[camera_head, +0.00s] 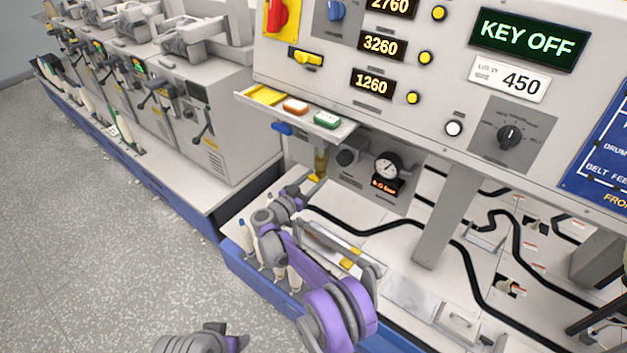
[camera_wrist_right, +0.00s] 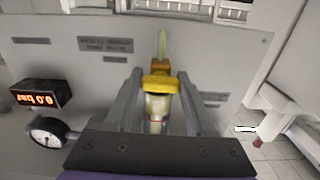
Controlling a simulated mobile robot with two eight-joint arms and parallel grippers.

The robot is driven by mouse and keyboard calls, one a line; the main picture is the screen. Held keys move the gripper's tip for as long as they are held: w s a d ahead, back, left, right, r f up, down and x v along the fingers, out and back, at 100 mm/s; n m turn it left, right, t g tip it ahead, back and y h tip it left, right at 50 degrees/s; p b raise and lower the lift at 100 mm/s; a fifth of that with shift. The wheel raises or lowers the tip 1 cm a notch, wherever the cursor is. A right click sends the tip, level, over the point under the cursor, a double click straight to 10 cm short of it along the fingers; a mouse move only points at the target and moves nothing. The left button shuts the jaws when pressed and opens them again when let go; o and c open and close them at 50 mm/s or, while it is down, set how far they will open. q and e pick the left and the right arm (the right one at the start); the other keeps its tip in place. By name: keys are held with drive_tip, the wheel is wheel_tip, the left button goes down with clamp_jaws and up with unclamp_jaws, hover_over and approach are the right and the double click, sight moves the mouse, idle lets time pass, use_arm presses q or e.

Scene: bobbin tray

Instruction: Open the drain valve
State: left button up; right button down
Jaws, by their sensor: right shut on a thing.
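The drain valve shows in the right wrist view as a yellow handle (camera_wrist_right: 160,84) with a clear, brownish bowl beside it and a thin greenish stem on the other side. In the head view its yellow part (camera_head: 316,178) sits under a brownish cylinder, below the panel's shelf. My right gripper (camera_wrist_right: 160,82) has its fingers on both sides of the yellow handle and is shut on it. In the head view the right gripper (camera_head: 300,190) reaches the valve and partly hides it.
A pressure gauge (camera_head: 388,166) and a red display (camera_head: 387,186), reading 0.0 bar in the wrist view, are right of the valve. The screen (camera_head: 528,40) reads KEY OFF. Grey machines (camera_head: 190,110) line the left.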

drive_tip(key=shift+f+m+b, duration=0.2)
drive_tip(key=shift+m+b, duration=0.6)
drive_tip(key=shift+m, duration=0.1)
drive_tip(key=shift+r+m+b, duration=0.2)
drive_tip(key=shift+m+b, duration=0.3)
drive_tip(key=shift+m, duration=0.7)
drive_tip(key=shift+c, duration=1.2)
unclamp_jaws()
drive_tip(key=v, duration=1.1)
